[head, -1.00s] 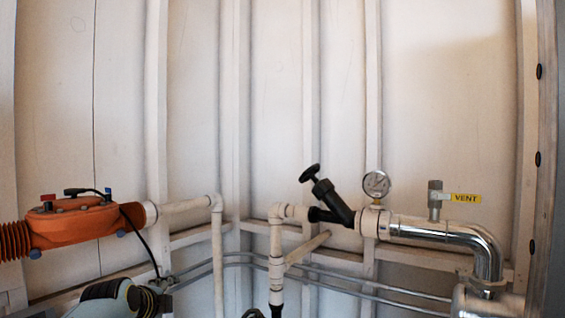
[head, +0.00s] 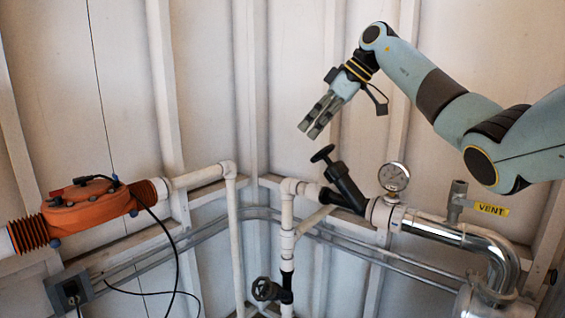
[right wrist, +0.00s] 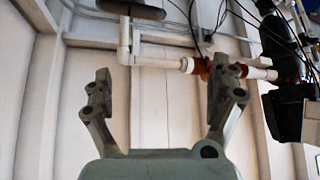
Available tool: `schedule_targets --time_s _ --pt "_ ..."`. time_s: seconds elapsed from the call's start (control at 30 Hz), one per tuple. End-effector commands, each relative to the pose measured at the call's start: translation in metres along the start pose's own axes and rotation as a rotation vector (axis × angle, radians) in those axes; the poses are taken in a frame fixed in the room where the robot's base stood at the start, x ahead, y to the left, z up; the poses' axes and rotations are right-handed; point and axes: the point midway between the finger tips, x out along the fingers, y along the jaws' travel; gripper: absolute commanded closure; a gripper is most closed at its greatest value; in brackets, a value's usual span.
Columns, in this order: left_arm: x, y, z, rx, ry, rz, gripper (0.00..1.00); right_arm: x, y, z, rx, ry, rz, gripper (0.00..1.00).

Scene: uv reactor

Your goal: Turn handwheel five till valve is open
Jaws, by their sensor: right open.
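A black handwheel (head: 322,153) sits on an angled black valve (head: 345,188) in the white pipe, left of the gauge. A second black handwheel (head: 262,288) is on the lower upright pipe. I see no number on either. My right gripper (head: 312,130) hangs just above the upper handwheel, fingers pointing down and left, apart from it. In the right wrist view the gripper (right wrist: 160,80) is open with nothing between its fingers. A dark disc (right wrist: 130,9), which looks like a handwheel, is cut by that view's top edge. My left gripper is out of view.
A round gauge (head: 393,177) and a vent valve with a yellow tag (head: 491,209) stand right of the angled valve. An orange reactor unit (head: 90,204) is at left. Grey conduits (head: 330,236) run behind along the white wall. Space above the pipes at left is clear.

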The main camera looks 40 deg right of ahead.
Motion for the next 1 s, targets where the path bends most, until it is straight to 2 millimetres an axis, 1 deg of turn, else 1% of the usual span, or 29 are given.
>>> schedule_targets --time_s 0.03,0.1,0.2,0.27,0.37,0.6,0.8,0.9,1.0 --pt "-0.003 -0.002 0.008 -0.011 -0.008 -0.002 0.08 -0.02 0.01 0.009 0.072 -0.067 0.021 0.08" --pt "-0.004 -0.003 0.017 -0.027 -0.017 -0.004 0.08 -0.039 0.019 0.023 0.167 -0.15 0.042 0.08" --pt "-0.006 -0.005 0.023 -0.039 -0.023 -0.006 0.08 -0.054 0.024 0.035 0.248 -0.215 0.061 0.08" --pt "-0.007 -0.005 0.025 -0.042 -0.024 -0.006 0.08 -0.054 0.025 0.039 0.268 -0.231 0.063 0.08" --pt "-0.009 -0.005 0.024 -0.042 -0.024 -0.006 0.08 -0.043 0.025 0.042 0.272 -0.235 0.063 0.08" --pt "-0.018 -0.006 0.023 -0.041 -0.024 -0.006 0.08 0.003 0.025 0.053 0.27 -0.233 0.06 0.08" --pt "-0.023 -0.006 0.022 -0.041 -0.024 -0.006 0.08 0.035 0.027 0.06 0.269 -0.231 0.061 0.08" --pt "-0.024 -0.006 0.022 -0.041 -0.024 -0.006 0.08 0.043 0.027 0.063 0.267 -0.232 0.063 0.08" --pt "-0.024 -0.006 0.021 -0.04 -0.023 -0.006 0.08 0.047 0.028 0.064 0.267 -0.231 0.064 0.08"
